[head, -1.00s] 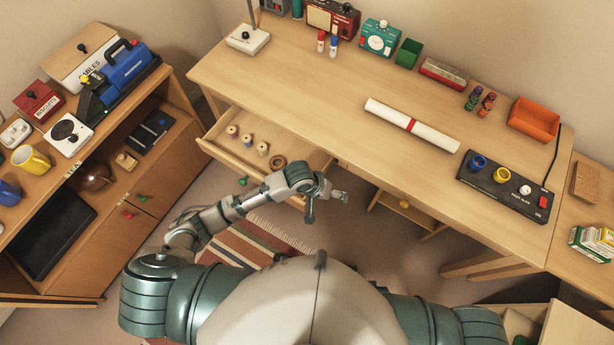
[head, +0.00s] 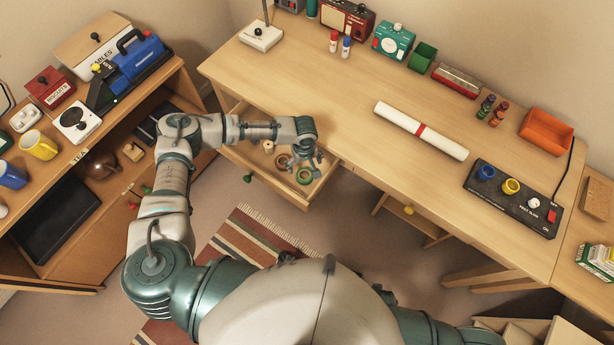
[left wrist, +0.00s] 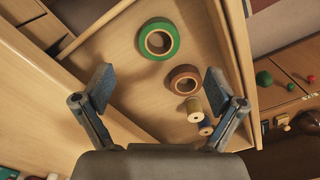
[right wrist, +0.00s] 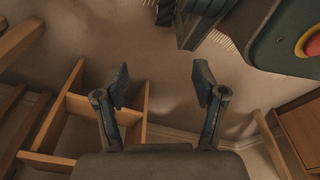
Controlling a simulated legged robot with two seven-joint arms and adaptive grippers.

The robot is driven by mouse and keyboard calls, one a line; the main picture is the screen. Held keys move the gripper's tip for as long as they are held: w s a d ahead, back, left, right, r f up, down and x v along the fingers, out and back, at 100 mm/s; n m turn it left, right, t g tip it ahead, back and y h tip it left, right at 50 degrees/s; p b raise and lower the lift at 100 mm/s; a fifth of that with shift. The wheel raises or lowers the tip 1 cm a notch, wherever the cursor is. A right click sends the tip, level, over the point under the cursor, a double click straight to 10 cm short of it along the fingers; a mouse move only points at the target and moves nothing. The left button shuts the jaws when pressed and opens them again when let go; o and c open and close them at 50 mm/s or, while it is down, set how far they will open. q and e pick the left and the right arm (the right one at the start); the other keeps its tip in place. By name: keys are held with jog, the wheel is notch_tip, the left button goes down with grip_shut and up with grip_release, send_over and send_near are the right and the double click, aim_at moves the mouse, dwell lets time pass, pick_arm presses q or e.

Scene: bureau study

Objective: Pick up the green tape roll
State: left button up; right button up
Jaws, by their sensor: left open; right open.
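The green tape roll (left wrist: 159,39) lies flat in the open desk drawer. In the left wrist view it is ahead of the fingertips, near the top centre. My left gripper (left wrist: 157,85) is open and empty, above the drawer and apart from the roll. A brown tape roll (left wrist: 184,80) lies beside the green one, nearer the right finger. My right gripper (right wrist: 160,88) is open and empty, over the floor; the head view does not show it.
The drawer (head: 318,184) also holds spools (left wrist: 194,109) next to the brown roll. The drawer walls and the desk edge border the space around my left gripper. The desk top (head: 330,100) bears a rolled white paper (head: 420,130) and a black switch panel (head: 512,198).

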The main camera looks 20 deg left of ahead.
pick_arm(q)
send_over(305, 178)
jog(key=a, duration=0.1)
jog(key=f, duration=0.5)
jog(key=shift+s+b, duration=0.25)
jog(key=shift+b, duration=0.1)
jog(key=f, duration=0.2)
jog(key=d+f+b, duration=0.1)
jog(key=f, duration=0.1)
jog(key=shift+w+d+f, duration=0.15)
jog(key=shift+f, duration=0.3)
jog(key=shift+c, duration=0.7)
jog(key=shift+a, duration=0.3)
jog(key=c, duration=0.4)
jog(key=shift+a, duration=0.1)
jog(key=c, duration=0.7)
jog(key=shift+d, duration=0.2)
pick_arm(e)
jog(key=w+a+r, duration=0.1)
jog(key=w+r, duration=0.2)
jog(key=r, duration=0.2)
jog(key=shift+w+a, duration=0.2)
jog(key=shift+w, duration=0.2)
